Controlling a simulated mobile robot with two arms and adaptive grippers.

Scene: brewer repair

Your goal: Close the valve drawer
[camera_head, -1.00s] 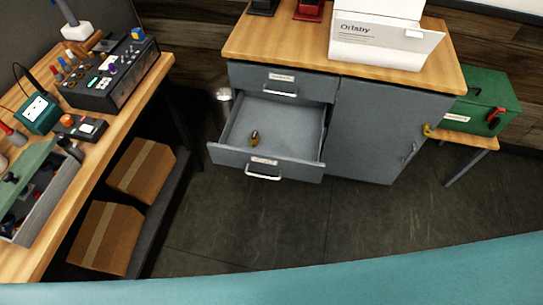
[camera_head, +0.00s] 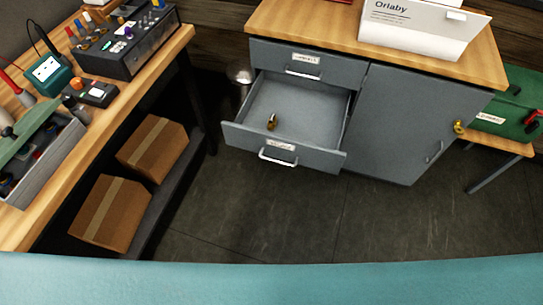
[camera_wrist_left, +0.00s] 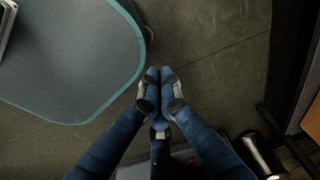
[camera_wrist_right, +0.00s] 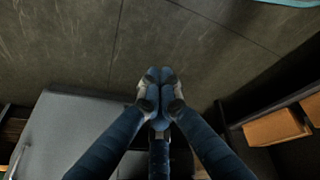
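The valve drawer (camera_head: 287,146) is the lower drawer of a grey cabinet (camera_head: 395,125). It is pulled far out, with a silver handle (camera_head: 278,160) and a label on its front. A small brass-coloured part (camera_head: 271,122) lies inside it. Neither gripper shows in the head view. In the left wrist view my left gripper (camera_wrist_left: 160,75) has its fingertips together, empty, above the dark floor. In the right wrist view my right gripper (camera_wrist_right: 160,75) also has its fingertips together and is empty, with a grey surface (camera_wrist_right: 75,130) at lower left.
The upper drawer (camera_head: 303,66) is shut. A workbench (camera_head: 160,58) with instruments and a toolbox stands at the left, with cardboard boxes (camera_head: 110,212) below. A green case (camera_head: 505,115) sits on a low table at the right. The floor (camera_head: 290,215) before the drawer is clear.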

